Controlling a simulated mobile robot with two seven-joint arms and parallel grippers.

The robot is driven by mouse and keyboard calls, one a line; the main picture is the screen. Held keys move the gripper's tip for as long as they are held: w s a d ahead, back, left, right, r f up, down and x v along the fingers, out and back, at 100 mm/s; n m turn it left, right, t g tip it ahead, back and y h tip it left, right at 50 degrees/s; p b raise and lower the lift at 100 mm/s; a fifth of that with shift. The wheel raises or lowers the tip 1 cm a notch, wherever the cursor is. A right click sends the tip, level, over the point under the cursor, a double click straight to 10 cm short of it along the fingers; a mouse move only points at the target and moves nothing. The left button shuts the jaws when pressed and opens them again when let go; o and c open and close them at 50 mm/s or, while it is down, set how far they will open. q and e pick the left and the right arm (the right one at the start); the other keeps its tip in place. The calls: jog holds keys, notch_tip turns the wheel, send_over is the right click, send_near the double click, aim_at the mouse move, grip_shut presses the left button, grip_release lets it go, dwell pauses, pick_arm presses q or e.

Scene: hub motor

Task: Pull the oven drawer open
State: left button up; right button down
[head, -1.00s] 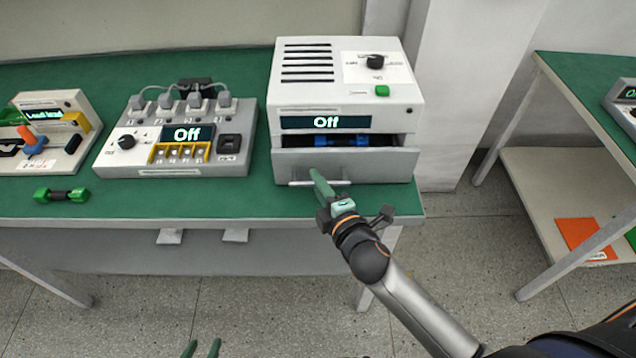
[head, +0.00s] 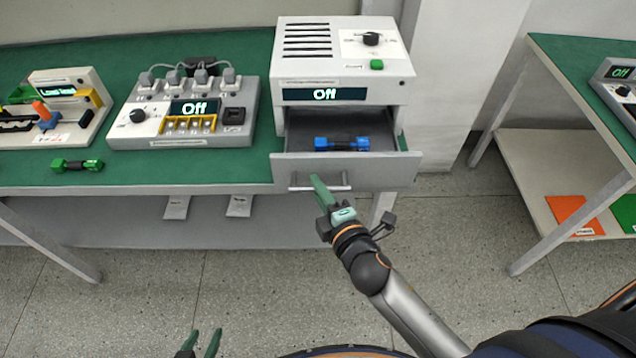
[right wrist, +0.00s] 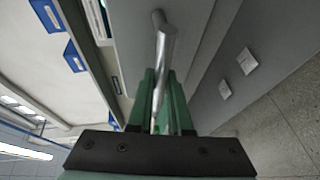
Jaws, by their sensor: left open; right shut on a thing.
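The oven (head: 345,62) is a white box with a vented top, a knob, a green button and a display reading "Off". Its drawer (head: 392,171) is pulled out towards me, and a blue and black hub motor (head: 342,143) lies inside. My right gripper (head: 317,186) is shut on the drawer's bar handle (head: 335,187). The right wrist view shows the handle (right wrist: 164,45) between the green fingers (right wrist: 161,100). My left gripper (head: 202,343) is open and empty at the bottom of the head view, low and away from the table.
A grey control box (head: 184,112) reading "Off" stands left of the oven on the green table (head: 235,171). A green and black motor (head: 77,165) lies near the table's front edge. A second table (head: 575,75) stands at right. Floor is clear in front.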

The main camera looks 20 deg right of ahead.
dwell(0.3)
pick_arm(q)
jog(key=shift+w, duration=0.1)
pick_arm(e)
jog(key=c, duration=0.8)
grip_release()
jog(key=shift+c, duration=0.2)
pick_arm(q)
jog(key=shift+r, duration=0.1)
